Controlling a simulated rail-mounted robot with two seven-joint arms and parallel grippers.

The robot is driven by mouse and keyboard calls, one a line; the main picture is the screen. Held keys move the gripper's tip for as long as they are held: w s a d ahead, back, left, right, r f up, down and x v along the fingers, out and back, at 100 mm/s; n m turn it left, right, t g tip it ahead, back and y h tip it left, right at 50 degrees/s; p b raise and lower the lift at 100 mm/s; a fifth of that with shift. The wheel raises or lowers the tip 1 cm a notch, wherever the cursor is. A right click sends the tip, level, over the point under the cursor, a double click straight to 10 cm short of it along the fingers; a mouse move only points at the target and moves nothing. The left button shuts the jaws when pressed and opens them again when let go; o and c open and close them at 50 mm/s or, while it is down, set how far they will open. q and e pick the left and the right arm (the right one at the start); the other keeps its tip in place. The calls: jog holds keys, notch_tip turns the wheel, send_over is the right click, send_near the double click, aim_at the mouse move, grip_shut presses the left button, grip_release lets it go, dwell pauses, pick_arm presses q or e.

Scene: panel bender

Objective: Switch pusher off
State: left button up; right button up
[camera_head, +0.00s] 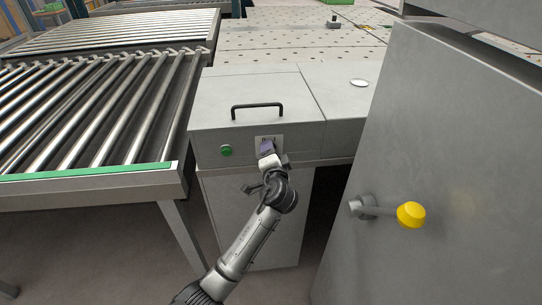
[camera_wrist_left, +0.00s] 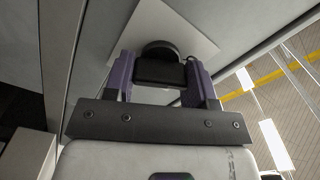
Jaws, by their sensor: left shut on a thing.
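The pusher switch is a dark rotary knob (camera_wrist_left: 160,66) on a white square plate (camera_wrist_left: 196,36), shown in the left wrist view. In the head view the plate (camera_head: 278,138) sits on the front face of the grey cabinet, right of a green button (camera_head: 226,150). My left gripper (camera_head: 267,147) is at the plate, and its purple fingers (camera_wrist_left: 158,82) are shut around the knob, one on each side. In the head view the gripper hides the knob and much of the plate. I cannot read the switch position. My right gripper is not in view.
A black handle (camera_head: 257,111) stands up on the cabinet lid above the plate. A roller conveyor (camera_head: 90,110) lies to the left. A large grey panel with a yellow knob (camera_head: 411,215) stands to the right. Open floor shows below the conveyor.

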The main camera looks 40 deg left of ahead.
pick_arm(q)
jog(key=shift+n, duration=0.6)
jog(key=o, duration=0.9)
jog(key=shift+o, duration=0.2)
jog(key=p+v, duration=0.1)
jog(key=v, duration=1.3)
